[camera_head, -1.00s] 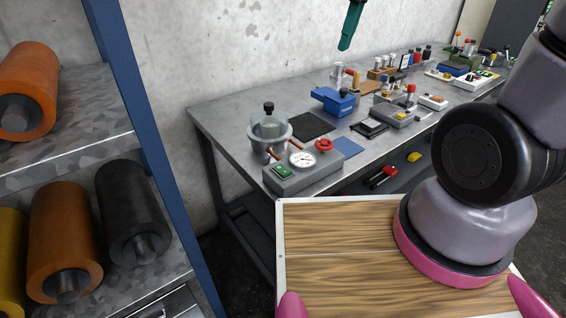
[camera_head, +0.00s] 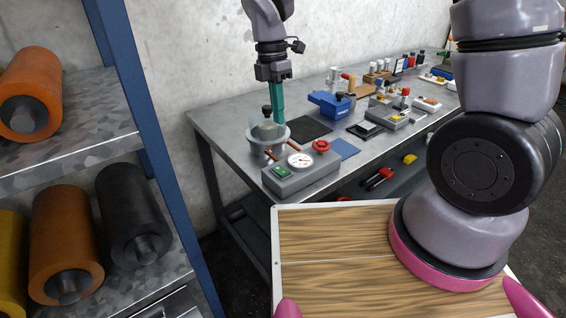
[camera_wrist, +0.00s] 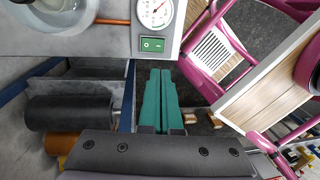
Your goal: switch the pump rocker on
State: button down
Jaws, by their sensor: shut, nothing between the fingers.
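The pump rocker (camera_wrist: 152,45) is a green switch marked with a line and a circle, on the grey pump box beside the round gauge (camera_wrist: 155,11) in the wrist view. In the head view the rocker (camera_head: 282,170) sits at the box's near left corner. I cannot tell its position. My gripper (camera_head: 277,118) has green fingers pointing down, above and behind the box, near the glass vessel (camera_head: 266,132). In the wrist view my gripper (camera_wrist: 160,74) is shut and empty, its tips just below the rocker in the picture, apparently apart from it.
A red knob (camera_head: 321,146) and copper pipes are on the box. A blue vise (camera_head: 331,104) and other tools stand further along the bench (camera_head: 212,118). A shelf with orange and black rolls (camera_head: 132,213) is at left. Space above the box's front is clear.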

aim_at(284, 172)
jog(key=f, duration=0.4)
jog(key=s+f, duration=0.1)
jog(key=f, duration=0.4)
jog(key=d+f, duration=0.1)
jog(key=f, duration=0.4)
jog(key=shift+s+d, duration=0.1)
jog(key=shift+s, duration=0.15)
jog(key=shift+s+d+f, duration=0.1)
jog(key=shift+s+f, duration=0.05)
jog(key=shift+w+a+r, duration=0.25)
jog(key=shift+w+a, duration=0.25)
jog(key=shift+w, duration=0.2)
